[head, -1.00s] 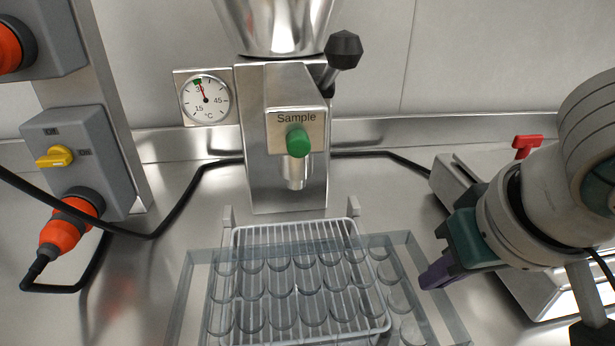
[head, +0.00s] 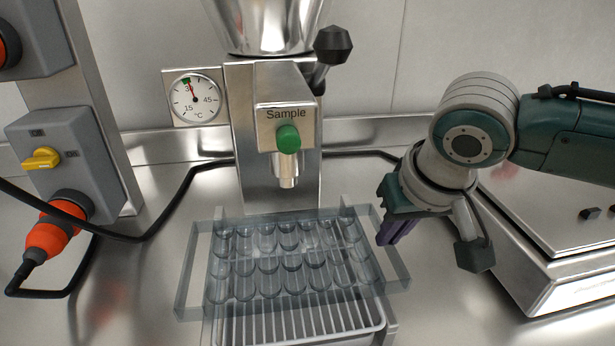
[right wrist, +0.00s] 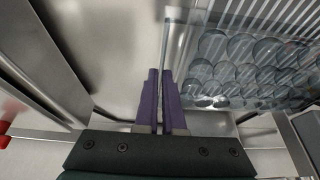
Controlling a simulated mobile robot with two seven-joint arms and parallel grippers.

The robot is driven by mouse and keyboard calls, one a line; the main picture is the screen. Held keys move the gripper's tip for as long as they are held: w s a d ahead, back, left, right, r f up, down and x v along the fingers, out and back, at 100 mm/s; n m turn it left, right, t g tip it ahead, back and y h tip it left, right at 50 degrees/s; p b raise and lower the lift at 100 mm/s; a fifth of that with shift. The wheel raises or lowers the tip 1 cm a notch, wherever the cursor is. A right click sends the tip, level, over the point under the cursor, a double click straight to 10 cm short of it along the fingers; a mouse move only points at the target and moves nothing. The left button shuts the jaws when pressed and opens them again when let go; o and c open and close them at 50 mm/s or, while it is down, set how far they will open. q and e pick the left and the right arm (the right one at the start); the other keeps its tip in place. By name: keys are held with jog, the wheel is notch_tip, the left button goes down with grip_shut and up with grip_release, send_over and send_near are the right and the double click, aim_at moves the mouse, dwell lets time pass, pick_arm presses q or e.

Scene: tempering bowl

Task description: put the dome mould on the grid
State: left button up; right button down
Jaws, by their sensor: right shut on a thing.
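The dome mould (head: 195,290) is a clear tray with rows of round cavities, below the machine's spout in the head view. My right gripper (head: 384,238) is at its right side, its purple fingers shut on the mould's edge. In the right wrist view the fingers (right wrist: 161,75) are close together, with the mould (right wrist: 240,72) to their right. The wire grid (head: 300,328) shows in front of and below the mould; its back part is covered by the mould. I cannot tell whether the mould touches the grid. My left gripper is out of view.
The steel machine (head: 285,115) with its green Sample button (head: 288,138) stands right behind the mould. A steel scale-like box (head: 560,260) is at the right. A grey switch box (head: 62,165) with an orange plug and black cable is at the left.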

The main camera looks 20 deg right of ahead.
jog(key=shift+f, duration=0.1)
jog(key=c, duration=1.4)
grip_release()
jog(key=o, duration=0.4)
jog(key=d+p+v, duration=0.1)
jog(key=p+v, duration=0.2)
jog(key=v, duration=0.9)
jog(key=s+a+f+n+y, duration=0.2)
jog(key=s+a+f+n, duration=0.2)
jog(key=s+a, duration=0.45)
jog(key=shift+n+g+h, duration=0.4)
jog(key=shift+g+h, duration=0.1)
jog(key=s, duration=0.2)
jog(key=s+d+f, duration=0.1)
jog(key=s, duration=0.2)
jog(key=s+d+f, duration=0.1)
jog(key=s, duration=0.1)
jog(key=shift+s+d, duration=0.1)
jog(key=shift+s, duration=0.25)
